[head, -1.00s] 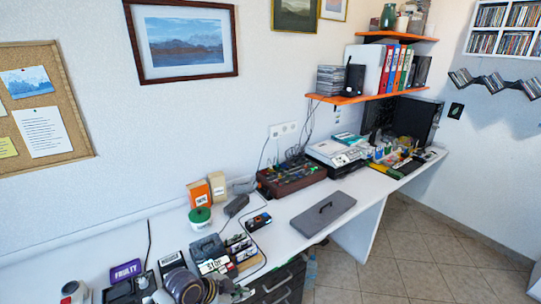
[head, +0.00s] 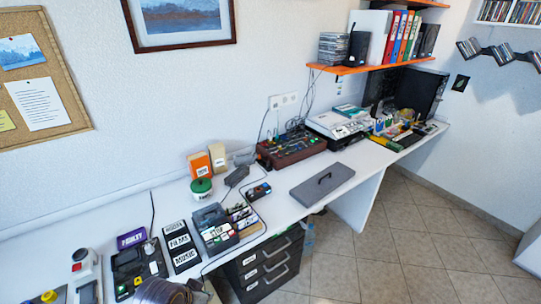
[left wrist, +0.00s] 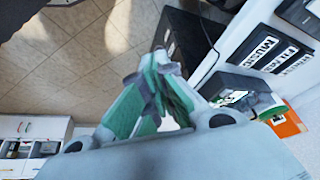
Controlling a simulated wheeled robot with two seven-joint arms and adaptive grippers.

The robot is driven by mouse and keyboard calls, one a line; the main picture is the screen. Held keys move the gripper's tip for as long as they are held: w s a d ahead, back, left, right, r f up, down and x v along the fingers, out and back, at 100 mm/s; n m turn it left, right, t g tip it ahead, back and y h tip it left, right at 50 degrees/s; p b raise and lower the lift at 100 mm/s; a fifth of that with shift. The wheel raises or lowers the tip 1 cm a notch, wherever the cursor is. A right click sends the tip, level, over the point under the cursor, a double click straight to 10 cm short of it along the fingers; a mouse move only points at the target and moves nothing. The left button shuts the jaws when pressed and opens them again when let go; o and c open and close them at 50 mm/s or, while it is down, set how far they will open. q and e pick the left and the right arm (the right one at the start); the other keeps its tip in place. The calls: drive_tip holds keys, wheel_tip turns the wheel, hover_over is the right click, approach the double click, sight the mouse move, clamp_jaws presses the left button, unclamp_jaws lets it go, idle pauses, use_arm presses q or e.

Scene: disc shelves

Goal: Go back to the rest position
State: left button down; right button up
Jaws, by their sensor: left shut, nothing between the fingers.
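My left gripper (left wrist: 160,75) shows in the left wrist view with its green-padded fingers together and nothing between them. It is over the floor in front of the worktop. In the head view only part of my left arm shows at the bottom edge, near the front of the white worktop (head: 290,212). My right gripper is in neither view.
Black label plates (head: 180,245), a black box with a red-buttoned device beside it, and a tool tray (head: 212,230) stand on the near worktop. A black drawer unit (head: 268,265) is below the front edge. Tiled floor (head: 420,240) is clear at the right.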

use_arm(q)
drive_tip(key=s+a+n+y, duration=0.1)
drive_tip(key=s+a+n, duration=0.1)
drive_tip(key=s+a, duration=0.2)
wheel_tip(320, 180, down, 33)
drive_tip(key=s+g, duration=0.2)
drive_tip(key=s, duration=0.1)
drive_tip(key=s+a+f, duration=0.2)
drive_tip(key=s+f, duration=0.7)
drive_tip(key=s, duration=0.1)
drive_tip(key=s+a+f+g, duration=0.1)
drive_tip(key=s+f, duration=0.9)
drive_tip(key=s, duration=0.1)
drive_tip(key=shift+s+a+f+y, duration=0.2)
drive_tip(key=shift+a+f+y, duration=0.1)
drive_tip(key=shift+a, duration=0.1)
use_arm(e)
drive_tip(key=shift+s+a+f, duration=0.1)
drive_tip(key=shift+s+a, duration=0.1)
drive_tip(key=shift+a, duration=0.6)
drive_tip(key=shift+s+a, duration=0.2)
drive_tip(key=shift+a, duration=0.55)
